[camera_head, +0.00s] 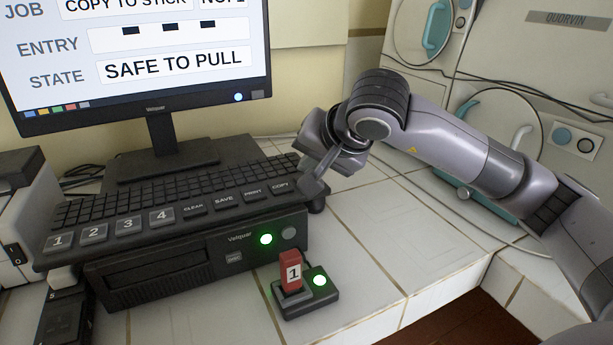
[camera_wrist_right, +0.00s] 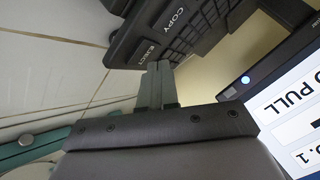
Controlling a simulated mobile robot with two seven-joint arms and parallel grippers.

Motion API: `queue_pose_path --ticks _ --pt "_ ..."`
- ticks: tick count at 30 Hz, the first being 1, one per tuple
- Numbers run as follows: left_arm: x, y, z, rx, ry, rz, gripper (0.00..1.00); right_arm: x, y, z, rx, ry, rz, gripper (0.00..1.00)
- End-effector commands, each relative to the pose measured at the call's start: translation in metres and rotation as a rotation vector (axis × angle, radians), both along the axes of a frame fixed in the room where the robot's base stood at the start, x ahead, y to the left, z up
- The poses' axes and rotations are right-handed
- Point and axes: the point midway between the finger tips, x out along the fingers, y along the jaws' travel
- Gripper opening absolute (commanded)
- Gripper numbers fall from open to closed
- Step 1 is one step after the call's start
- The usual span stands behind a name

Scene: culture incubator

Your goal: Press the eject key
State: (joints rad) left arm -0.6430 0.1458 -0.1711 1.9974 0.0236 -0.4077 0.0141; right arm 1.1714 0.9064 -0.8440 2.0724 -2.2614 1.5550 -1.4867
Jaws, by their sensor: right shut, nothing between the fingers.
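The eject key (camera_wrist_right: 146,50) is a dark key at the end of the keyboard's big-key row, beside the copy key (camera_wrist_right: 176,18), in the right wrist view. In the head view my right gripper (camera_head: 311,188) is over that end of the keyboard (camera_head: 150,203) and hides the eject key. My right gripper is shut and empty; its fingertips (camera_wrist_right: 159,70) also show in the wrist view, close to the eject key. I cannot tell whether they touch it. The monitor (camera_head: 165,65) reads "SAFE TO PULL". My left gripper is not in view.
A red stick (camera_head: 290,270) marked 1 stands upright in a small black dock (camera_head: 308,300) with a green light. Behind it is a black drive unit (camera_head: 190,262), also lit green. White tiled counter (camera_head: 390,240) lies clear to the right, below the incubator doors.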

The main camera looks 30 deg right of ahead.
Motion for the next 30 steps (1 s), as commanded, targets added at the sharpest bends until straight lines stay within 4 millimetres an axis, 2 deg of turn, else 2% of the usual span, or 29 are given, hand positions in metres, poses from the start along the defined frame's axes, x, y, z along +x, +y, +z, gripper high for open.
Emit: queue_pose_path --ticks 14,30 --pt "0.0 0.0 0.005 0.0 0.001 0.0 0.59 0.0 0.0 0.008 0.001 -0.001 0.001 0.0" --pt "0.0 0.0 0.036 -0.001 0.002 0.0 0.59 0.0 0.0 0.056 0.0 0.0 0.0 0.0"
